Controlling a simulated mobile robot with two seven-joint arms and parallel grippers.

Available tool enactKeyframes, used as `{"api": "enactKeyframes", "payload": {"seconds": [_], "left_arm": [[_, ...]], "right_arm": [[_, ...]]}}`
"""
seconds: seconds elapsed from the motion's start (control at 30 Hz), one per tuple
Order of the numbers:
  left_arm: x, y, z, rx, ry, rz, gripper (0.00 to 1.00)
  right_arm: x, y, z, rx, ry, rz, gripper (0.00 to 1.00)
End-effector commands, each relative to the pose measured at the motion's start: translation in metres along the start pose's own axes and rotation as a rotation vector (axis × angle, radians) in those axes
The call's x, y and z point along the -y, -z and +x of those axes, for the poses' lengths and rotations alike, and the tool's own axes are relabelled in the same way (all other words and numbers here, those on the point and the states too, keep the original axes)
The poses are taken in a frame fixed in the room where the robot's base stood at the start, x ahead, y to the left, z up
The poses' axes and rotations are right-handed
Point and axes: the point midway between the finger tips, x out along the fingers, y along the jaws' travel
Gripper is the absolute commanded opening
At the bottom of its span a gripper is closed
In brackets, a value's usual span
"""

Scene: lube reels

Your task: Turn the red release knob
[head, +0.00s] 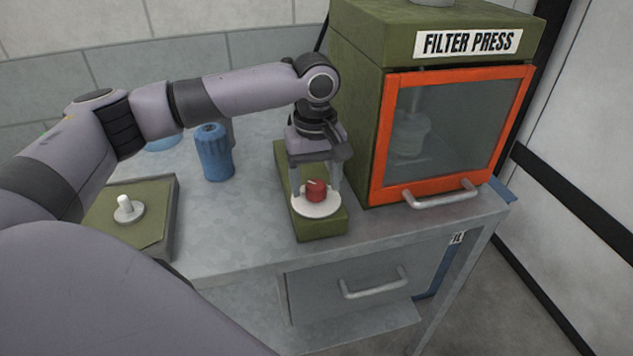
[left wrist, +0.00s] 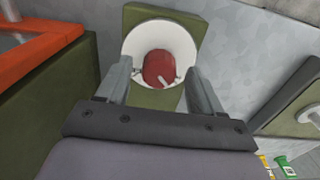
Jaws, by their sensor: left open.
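The red release knob (head: 315,190) sits on a round white dial on a green base (head: 322,228) on the bench. My left gripper (head: 318,185) points down over it, with its fingers on either side of the knob. The left wrist view shows the red knob (left wrist: 159,68) with a pale pointer mark, between the open fingertips (left wrist: 160,75). A gap shows between each finger and the knob there; I cannot tell whether the tips reach its height. My right gripper is not in view.
The filter press (head: 375,110) with its orange-framed door (head: 378,140) stands close right of the knob. A blue ribbed container (head: 214,152) stands to the left. A green box with a white knob (head: 127,208) is at the left. The bench top (head: 235,235) between is clear.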

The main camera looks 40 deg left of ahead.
Motion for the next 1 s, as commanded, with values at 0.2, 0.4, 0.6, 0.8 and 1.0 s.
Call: {"api": "enactKeyframes", "payload": {"seconds": [0.2,0.4,0.6,0.8,1.0], "left_arm": [[-0.0001,0.0004,0.0135,-0.001,-0.002,0.0,0.67],[-0.0002,0.0003,0.0141,-0.001,-0.002,0.0,0.67],[-0.0002,0.0002,0.014,-0.001,-0.001,0.0,0.1],[-0.0001,0.0001,0.0139,-0.001,-0.001,0.006,0.11],[-0.0001,-0.0004,0.0143,0.001,0.0,0.059,0.11]], "right_arm": [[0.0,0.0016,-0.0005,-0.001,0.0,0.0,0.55],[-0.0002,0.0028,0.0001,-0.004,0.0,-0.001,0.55],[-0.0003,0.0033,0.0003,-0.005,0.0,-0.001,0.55],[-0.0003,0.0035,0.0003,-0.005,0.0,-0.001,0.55],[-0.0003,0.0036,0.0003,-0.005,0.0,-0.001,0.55]]}}
